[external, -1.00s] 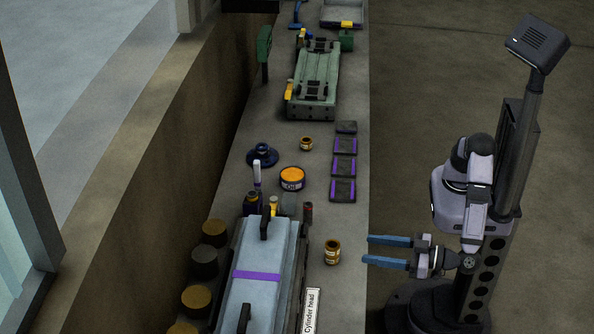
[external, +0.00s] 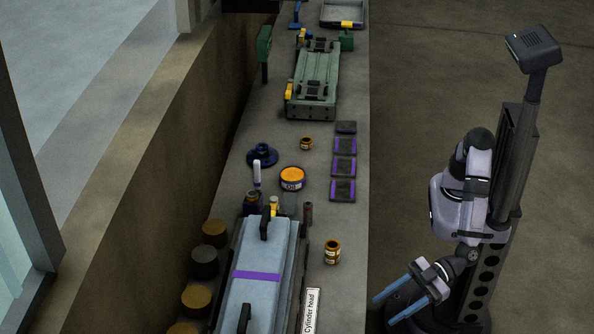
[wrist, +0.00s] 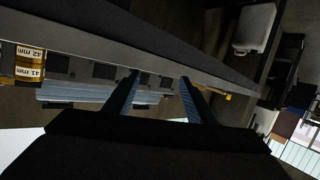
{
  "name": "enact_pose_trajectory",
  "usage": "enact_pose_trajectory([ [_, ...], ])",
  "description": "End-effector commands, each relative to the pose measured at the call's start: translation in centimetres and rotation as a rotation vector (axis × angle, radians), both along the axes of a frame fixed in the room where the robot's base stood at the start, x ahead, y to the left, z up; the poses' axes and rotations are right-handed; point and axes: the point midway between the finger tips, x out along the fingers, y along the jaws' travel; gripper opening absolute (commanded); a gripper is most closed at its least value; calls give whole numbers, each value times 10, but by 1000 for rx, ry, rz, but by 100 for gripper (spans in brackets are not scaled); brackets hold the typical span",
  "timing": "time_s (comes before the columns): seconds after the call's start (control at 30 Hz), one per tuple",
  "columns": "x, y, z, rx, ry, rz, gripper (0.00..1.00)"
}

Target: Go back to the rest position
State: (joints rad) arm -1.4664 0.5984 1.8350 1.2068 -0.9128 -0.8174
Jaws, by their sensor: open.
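My gripper (external: 389,307) has two blue fingers and hangs low beside my column in the external view, to the right of the bench (external: 340,285) and apart from it. The fingers point down and to the left. They are spread, with nothing between them. In the wrist view my gripper (wrist: 158,75) shows its two fingers apart, with the bench edge (wrist: 220,68) running slantwise past the fingertips.
The bench holds a pale blue cylinder head (external: 257,295) with a purple strap, a small brown jar (external: 332,253), an orange-topped tin (external: 292,179), dark pads with purple stripes (external: 344,166) and a green fixture (external: 316,80).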

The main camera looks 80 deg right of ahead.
Motion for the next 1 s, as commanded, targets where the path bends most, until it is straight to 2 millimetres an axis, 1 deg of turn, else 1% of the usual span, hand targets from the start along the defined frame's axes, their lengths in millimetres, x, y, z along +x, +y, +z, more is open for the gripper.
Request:
enact_pose_trajectory([
  [0.03, -8, 7, -9, -26, 15, 65, 51],
  [0.1, -20, 14, -18, -62, 42, 155, 51],
  [0.17, -25, 14, -25, -87, 77, 217, 51],
  [0.23, -22, 3, -32, -108, 142, 261, 51],
  [0.37, 3, -39, -43, -94, 308, 224, 51],
  [0.47, 21, -78, -52, -74, 437, 154, 51],
  [0.5, 26, -96, -56, -66, 490, 119, 51],
  [0.57, 33, -124, -62, -56, 574, 62, 51],
  [0.6, 37, -144, -66, -50, 631, 17, 51],
  [0.67, 41, -177, -71, -41, 715, -57, 51],
  [0.7, 42, -199, -74, -36, 769, -109, 51],
  [0.77, 44, -233, -79, -34, 843, -189, 51],
  [0.8, 45, -257, -82, -38, 884, -239, 51],
  [0.87, 48, -288, -84, -49, 930, -300, 51],
  [0.9, 50, -307, -85, -60, 951, -330, 51],
  [0.97, 51, -334, -86, -82, 979, -368, 51],
  [1.0, 51, -351, -85, -96, 997, -391, 51],
])
